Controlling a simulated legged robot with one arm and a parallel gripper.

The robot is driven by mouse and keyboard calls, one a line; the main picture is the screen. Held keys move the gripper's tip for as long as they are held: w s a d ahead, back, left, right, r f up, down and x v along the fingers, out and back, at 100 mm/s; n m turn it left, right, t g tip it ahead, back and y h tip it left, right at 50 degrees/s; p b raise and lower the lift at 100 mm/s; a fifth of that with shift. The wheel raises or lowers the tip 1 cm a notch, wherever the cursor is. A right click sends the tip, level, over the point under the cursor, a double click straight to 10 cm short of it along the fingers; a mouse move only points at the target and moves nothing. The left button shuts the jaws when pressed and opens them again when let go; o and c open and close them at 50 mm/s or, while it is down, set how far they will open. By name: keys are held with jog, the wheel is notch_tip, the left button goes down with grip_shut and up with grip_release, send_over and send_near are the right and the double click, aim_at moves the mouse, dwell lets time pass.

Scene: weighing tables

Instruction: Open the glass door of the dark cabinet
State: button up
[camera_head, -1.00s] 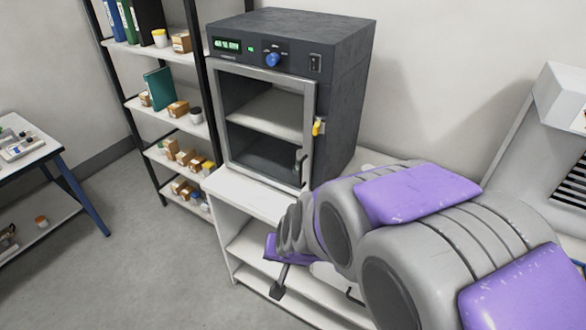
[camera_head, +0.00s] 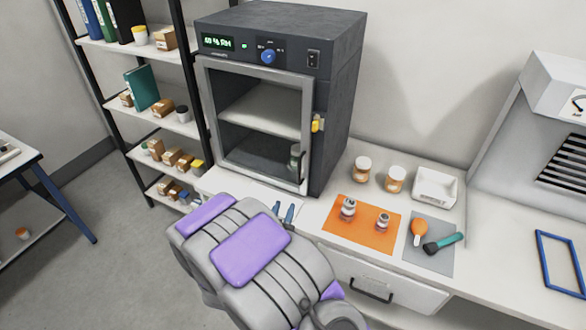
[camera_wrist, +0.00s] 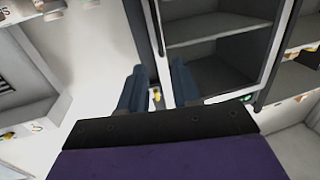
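The dark cabinet (camera_head: 335,110) stands on the white bench. Its glass door (camera_head: 308,125) has a light grey frame and looks shut; empty shelves show through it. A dark upright handle (camera_head: 301,160) is low on the door's right side.
Right of the cabinet stand two orange-brown jars (camera_head: 362,168), a white tray (camera_head: 434,187), an orange mat (camera_head: 345,232) with small bottles and a grey mat (camera_head: 443,258) with tools. A shelf rack (camera_head: 90,100) stands close on the left. Floor on the left is clear.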

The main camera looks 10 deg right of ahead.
aim_at(299, 171)
jog(key=b+x, duration=0.2)
jog(key=x, duration=1.4)
jog(key=shift+d+r, duration=0.15)
jog(key=shift+d, duration=0.05)
jog(key=shift+w+d, duration=0.15)
jog(key=shift+w, duration=0.5)
jog(key=shift+c, duration=0.5)
grip_shut()
